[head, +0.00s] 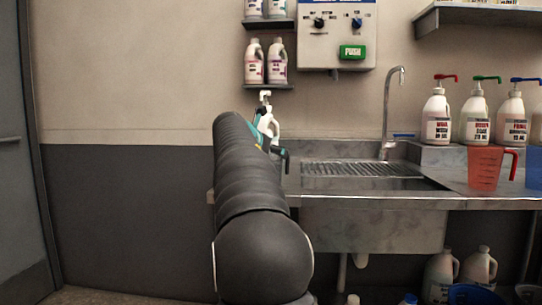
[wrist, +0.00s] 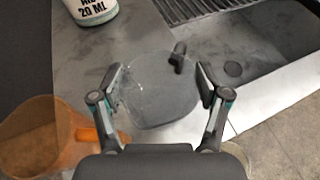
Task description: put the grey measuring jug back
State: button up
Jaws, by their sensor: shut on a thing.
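The grey measuring jug (wrist: 160,95) is clear grey and seen from above in the wrist view, with its dark handle (wrist: 179,55) on the far side. My gripper (wrist: 159,84) has one finger on each side of the jug and is shut on it. The jug is over the steel counter (wrist: 85,50), near its front edge; I cannot tell whether it touches the counter. In the head view my arm hides the jug and most of the gripper.
An orange jug (wrist: 35,140) is close left of my gripper, and a white bottle (wrist: 92,8) stands behind it. The sink basin (wrist: 240,60) lies right. In the head view, a red jug (head: 485,168), blue jug (head: 534,166) and pump bottles (head: 475,118) stand right.

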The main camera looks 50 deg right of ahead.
jog(key=shift+f, duration=0.15)
jog(key=o, duration=1.7)
jog(key=shift+a+r, duration=0.15)
jog(key=shift+r, duration=0.1)
jog(key=v, duration=1.1)
jog(key=shift+a, duration=0.35)
jog(key=shift+s, duration=0.1)
